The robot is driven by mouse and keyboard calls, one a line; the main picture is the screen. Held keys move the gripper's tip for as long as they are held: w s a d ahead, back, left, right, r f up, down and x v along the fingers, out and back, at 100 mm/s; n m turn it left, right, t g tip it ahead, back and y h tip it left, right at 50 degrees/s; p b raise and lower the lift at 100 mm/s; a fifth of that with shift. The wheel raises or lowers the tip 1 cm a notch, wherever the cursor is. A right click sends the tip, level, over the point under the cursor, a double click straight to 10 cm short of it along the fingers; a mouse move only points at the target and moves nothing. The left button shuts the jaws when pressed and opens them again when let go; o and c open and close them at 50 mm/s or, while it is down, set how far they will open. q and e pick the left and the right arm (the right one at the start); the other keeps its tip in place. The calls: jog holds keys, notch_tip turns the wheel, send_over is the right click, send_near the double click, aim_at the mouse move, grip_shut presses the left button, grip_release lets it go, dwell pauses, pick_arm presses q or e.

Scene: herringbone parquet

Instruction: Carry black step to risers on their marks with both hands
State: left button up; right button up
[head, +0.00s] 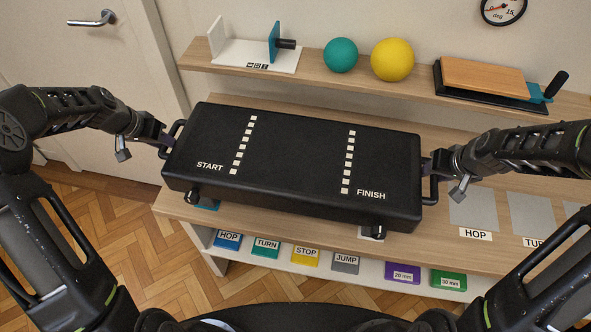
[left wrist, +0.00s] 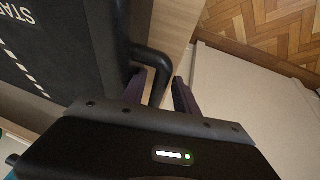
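The black step (head: 292,160), marked START and FINISH with two dashed white lines, spans the middle of the head view above the wooden bench. It slants down to the right in the picture. My left gripper (head: 171,141) is at its left end handle; the left wrist view shows my fingers (left wrist: 160,88) on either side of the black handle bar (left wrist: 158,65), closed around it. My right gripper (head: 436,166) is at the right end handle and appears closed on it. Short black feet show under the front edge. The risers are mostly hidden; a teal patch shows below the left foot.
A wooden bench (head: 480,243) lies below, with grey HOP and TURN squares at right. A lower white shelf holds several labelled coloured blocks. The back shelf (head: 310,80) carries a teal ball (head: 341,55), a yellow ball (head: 392,60) and a tilting board (head: 487,78).

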jog(key=shift+a, duration=0.1)
pick_arm(q)
jog(key=v, duration=0.8)
pick_arm(e)
jog(key=shift+r, duration=0.1)
jog(key=shift+r, duration=0.25)
jog(key=v, duration=1.1)
jog(key=shift+s, duration=0.2)
